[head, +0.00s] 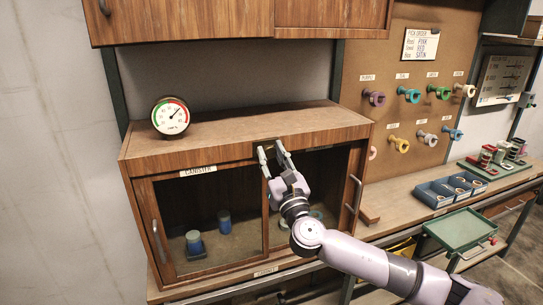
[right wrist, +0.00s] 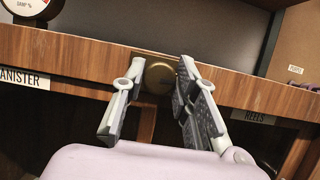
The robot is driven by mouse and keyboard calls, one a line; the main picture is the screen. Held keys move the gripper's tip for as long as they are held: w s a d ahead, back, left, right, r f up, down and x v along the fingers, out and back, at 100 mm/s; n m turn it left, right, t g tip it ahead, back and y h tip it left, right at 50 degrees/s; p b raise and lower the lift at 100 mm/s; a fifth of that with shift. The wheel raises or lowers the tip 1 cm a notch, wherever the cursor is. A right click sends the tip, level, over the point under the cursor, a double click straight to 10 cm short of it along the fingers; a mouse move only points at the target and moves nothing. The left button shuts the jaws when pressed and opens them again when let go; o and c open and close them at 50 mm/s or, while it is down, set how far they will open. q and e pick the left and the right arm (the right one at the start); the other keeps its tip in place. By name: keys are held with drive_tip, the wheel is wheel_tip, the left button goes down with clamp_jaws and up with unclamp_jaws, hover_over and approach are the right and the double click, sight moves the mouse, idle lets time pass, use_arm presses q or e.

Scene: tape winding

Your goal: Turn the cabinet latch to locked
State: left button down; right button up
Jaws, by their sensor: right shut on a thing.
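The latch is a round brass knob on a brass plate (right wrist: 157,76), set in the front top rail of the wooden cabinet (head: 240,122). In the head view it is mostly hidden behind my right gripper (head: 270,150). In the right wrist view the two fingers of my right gripper (right wrist: 158,88) stand on either side of the knob and are shut on it. The angle of the latch is hard to read. The cabinet's left door (head: 148,222) looks closed, with blue-based canisters (head: 194,243) behind it. My left gripper is not in view.
A round gauge (head: 170,117) stands on the cabinet top. A pegboard with coloured tape reels (head: 409,94) is at the right. Below it are a blue tray (head: 433,199) and a green tray (head: 459,230). A wall cabinet (head: 215,20) hangs above.

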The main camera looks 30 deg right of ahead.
drive_tip(key=shift+m, duration=0.5)
clamp_jaws()
drive_tip(key=shift+m+h, duration=0.6)
drive_tip(key=shift+m, duration=0.2)
drive_tip(key=m+g+h, duration=0.1)
drive_tip(key=m, duration=0.2)
drive_tip(key=shift+m+h, duration=0.4)
drive_tip(key=m+g+h, duration=0.1)
drive_tip(key=m, duration=0.2)
drive_tip(key=m+g+h, duration=0.1)
drive_tip(key=m, duration=0.2)
drive_tip(key=shift+a+r+p, duration=0.1)
drive_tip(key=shift+r+p, duration=0.05)
drive_tip(key=shift+p, duration=0.2)
drive_tip(key=m+g+p, duration=0.1)
drive_tip(key=m, duration=0.1)
drive_tip(key=m+g+p, duration=0.1)
drive_tip(key=m, duration=0.2)
drive_tip(key=shift+r+h, duration=0.1)
drive_tip(key=shift+h, duration=0.2)
drive_tip(key=m+g+p, duration=0.1)
drive_tip(key=m+p, duration=0.1)
drive_tip(key=m, duration=0.1)
drive_tip(key=shift+g, duration=0.4)
drive_tip(key=shift+m+p, duration=0.65)
drive_tip(key=shift+m, duration=0.35)
